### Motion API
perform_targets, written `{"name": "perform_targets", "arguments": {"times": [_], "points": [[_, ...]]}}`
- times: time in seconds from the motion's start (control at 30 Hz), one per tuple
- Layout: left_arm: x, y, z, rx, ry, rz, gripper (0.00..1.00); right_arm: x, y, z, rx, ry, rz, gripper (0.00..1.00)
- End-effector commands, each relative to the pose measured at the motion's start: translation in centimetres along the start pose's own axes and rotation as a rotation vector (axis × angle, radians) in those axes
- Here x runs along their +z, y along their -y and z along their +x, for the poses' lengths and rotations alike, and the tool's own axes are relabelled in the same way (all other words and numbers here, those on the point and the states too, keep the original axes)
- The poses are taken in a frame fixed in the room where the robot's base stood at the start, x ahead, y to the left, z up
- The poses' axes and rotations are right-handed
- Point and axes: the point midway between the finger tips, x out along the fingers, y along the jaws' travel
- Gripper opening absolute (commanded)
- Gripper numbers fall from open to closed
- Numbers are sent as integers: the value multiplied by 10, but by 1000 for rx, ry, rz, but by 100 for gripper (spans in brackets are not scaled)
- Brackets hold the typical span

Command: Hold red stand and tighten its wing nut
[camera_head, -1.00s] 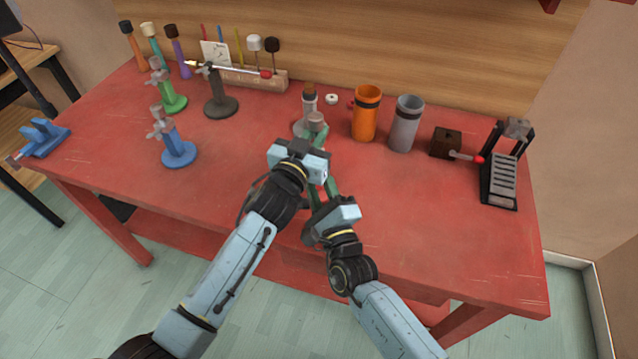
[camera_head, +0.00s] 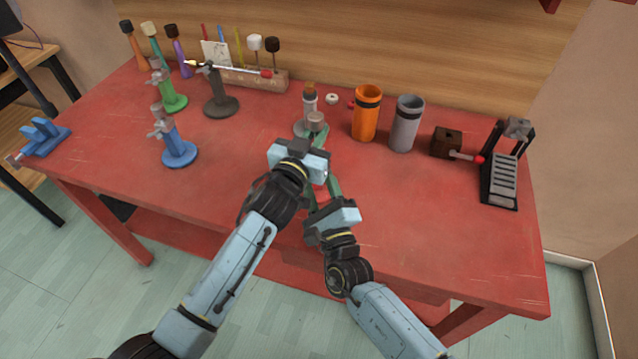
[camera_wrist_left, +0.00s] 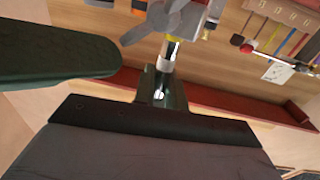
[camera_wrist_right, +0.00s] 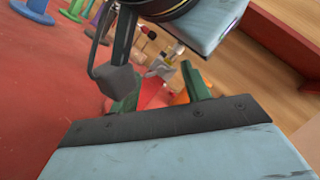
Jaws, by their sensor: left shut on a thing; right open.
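The red stand is mostly hidden behind my left gripper in the head view; its grey clamp top (camera_head: 316,121) shows just beyond the gripper. My left gripper (camera_head: 318,145) is shut on the stand's post. In the left wrist view, the shiny post (camera_wrist_left: 170,54) rises from the jaws, with the grey wing nut (camera_wrist_left: 150,21) above. My right gripper (camera_head: 325,190) is open, in front of and to the right of the left one. In the right wrist view, its green fingers (camera_wrist_right: 162,88) are apart, with red surface and the grey clamp parts (camera_wrist_right: 160,68) beyond; contact cannot be told.
Blue (camera_head: 179,153), green (camera_head: 174,103) and dark (camera_head: 221,107) stands are at left. An orange cup (camera_head: 366,115), grey cup (camera_head: 405,125), brown block (camera_head: 446,143) and slotted black device (camera_head: 501,180) are at right. The red table's (camera_head: 430,220) front right is clear.

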Motion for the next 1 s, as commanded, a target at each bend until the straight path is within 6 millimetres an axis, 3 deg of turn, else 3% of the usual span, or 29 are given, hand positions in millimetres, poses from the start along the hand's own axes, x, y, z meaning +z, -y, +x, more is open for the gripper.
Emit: {"name": "perform_targets", "arguments": {"times": [0.17,0.5,0.7,1.0], "points": [[0,0,0,0,-1,0,0,0,-1,-11,2,-1,0,47],[0,0,0,0,-1,0,0,0,-1,-80,4,-1,0,47],[0,0,0,0,-1,0,0,0,0,-110,2,0,0,47],[-1,0,0,1,-1,0,0,0,0,-120,-1,0,1,47]]}}
